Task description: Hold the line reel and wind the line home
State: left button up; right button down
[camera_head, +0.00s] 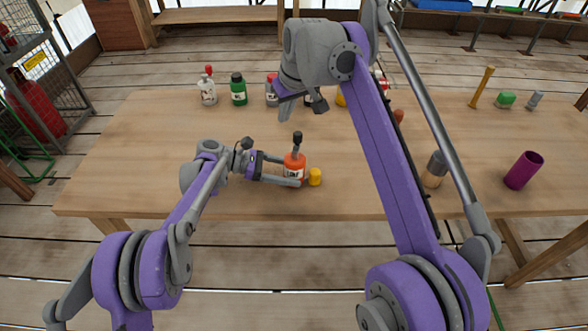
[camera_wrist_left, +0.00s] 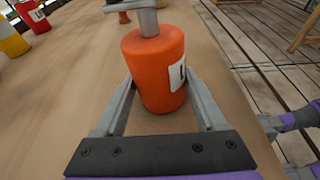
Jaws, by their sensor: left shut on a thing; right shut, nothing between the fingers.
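The line reel (camera_head: 294,169) is an orange-red upright cylinder with a white label, near the front middle of the table. A grey crank or stem with a dark top (camera_head: 297,138) rises from it. My left gripper (camera_head: 299,180) is shut around the reel's sides from the left. In the left wrist view the orange reel (camera_wrist_left: 155,65) stands between the two grey fingers, with a grey piece across its top. My right gripper (camera_head: 318,104) is shut and empty, above and behind the reel, apart from it. A small yellow cylinder (camera_head: 315,177) is beside the reel's right side.
Behind stand a grey-white bottle (camera_head: 208,93), a green bottle (camera_head: 239,90) and a red-capped bottle (camera_head: 272,90), with more partly hidden by my right arm. A tan, dark-topped container (camera_head: 434,170) and a purple cup (camera_head: 523,170) stand right. The table's left (camera_head: 130,160) is clear.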

pick_arm(q)
jog(key=o, duration=0.9)
jog(key=shift+o, duration=0.2)
